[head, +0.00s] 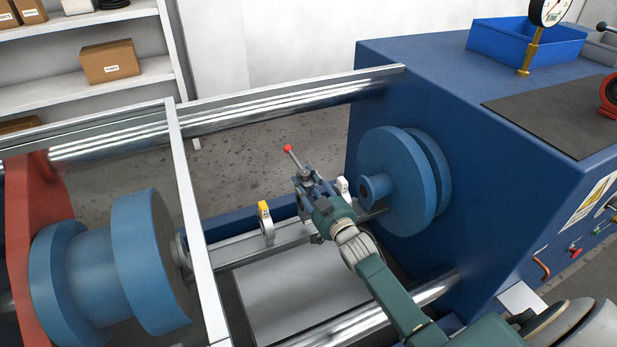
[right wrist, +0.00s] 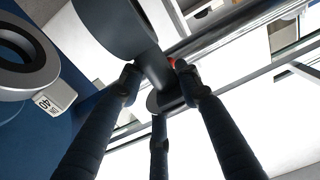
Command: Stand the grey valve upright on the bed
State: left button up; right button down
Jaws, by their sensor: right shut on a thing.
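My right gripper (head: 312,188) is over the bed, between the blue flanges. In the right wrist view its three fingers (right wrist: 160,88) are closed around the neck of the dark grey valve (right wrist: 120,25), whose ring is at the top of that view. In the head view a lever with a red knob (head: 288,148) sticks up at the gripper; the valve body is mostly hidden by the gripper. I cannot tell whether the valve touches the bed. The bed (head: 250,248) is a long grey rail below. My left gripper is not in view.
A ring with a yellow tag (head: 264,210) stands on the bed left of the gripper. A white-tagged ring (head: 342,187) is close at its right, large in the wrist view (right wrist: 22,55). Blue flanges stand left (head: 150,260) and right (head: 400,180). A white bar crosses at the left.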

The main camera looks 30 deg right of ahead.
aim_at(309, 194)
jog(key=shift+w+f+b, duration=0.1)
jog(key=shift+f+b, duration=0.35)
jog(key=shift+b, duration=0.3)
jog(key=shift+f, duration=0.1)
jog(key=shift+f+b, duration=0.9)
jog(key=shift+f, duration=0.2)
dwell(1.3)
jog(key=shift+f, duration=0.2)
dwell(1.4)
jog(key=c, duration=1.7)
grip_release()
jog(key=shift+a+f, duration=0.1)
jog(key=shift+f, duration=0.1)
jog(key=shift+o, duration=0.6)
jog(key=shift+s, duration=0.25)
